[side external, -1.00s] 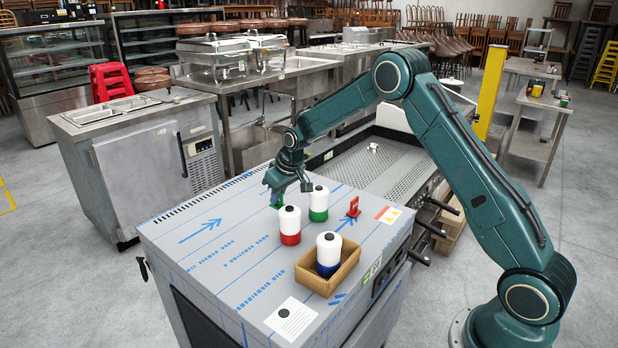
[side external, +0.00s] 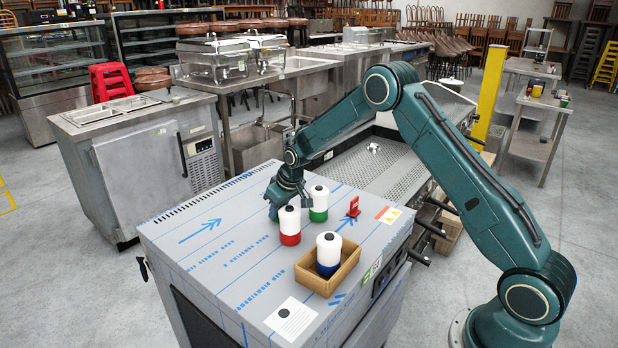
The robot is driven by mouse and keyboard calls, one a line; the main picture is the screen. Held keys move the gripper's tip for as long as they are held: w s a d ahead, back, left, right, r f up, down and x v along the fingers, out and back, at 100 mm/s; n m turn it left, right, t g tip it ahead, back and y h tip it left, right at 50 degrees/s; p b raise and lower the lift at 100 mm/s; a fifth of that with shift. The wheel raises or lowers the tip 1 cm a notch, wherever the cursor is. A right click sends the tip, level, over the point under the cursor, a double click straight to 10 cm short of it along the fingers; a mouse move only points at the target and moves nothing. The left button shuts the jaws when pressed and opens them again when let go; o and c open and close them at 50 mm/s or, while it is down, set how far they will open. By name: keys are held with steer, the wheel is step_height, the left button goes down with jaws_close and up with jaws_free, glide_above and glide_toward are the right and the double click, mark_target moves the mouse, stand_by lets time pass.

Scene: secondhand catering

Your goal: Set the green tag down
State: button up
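The green tag (side external: 275,215) shows only as a small patch of green under my gripper (side external: 275,207), low over the grey, blue-marked worktop (side external: 215,255). My gripper appears shut on it. The fingertips are small and partly hidden, and I cannot tell whether the tag touches the worktop. A white bottle with a red base (side external: 290,226) stands close in front of my gripper, to the right of the tag.
A white bottle with a green base (side external: 319,204) stands right of my gripper. A red tag (side external: 353,207) stands farther right. A white card (side external: 290,320) lies at the front. The worktop's left side is clear.

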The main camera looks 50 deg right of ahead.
steer(key=shift+r, duration=0.2)
steer(key=shift+v, duration=0.85)
steer(key=v, duration=1)
steer(key=shift+s+r, duration=0.1)
steer(key=shift+r, duration=0.05)
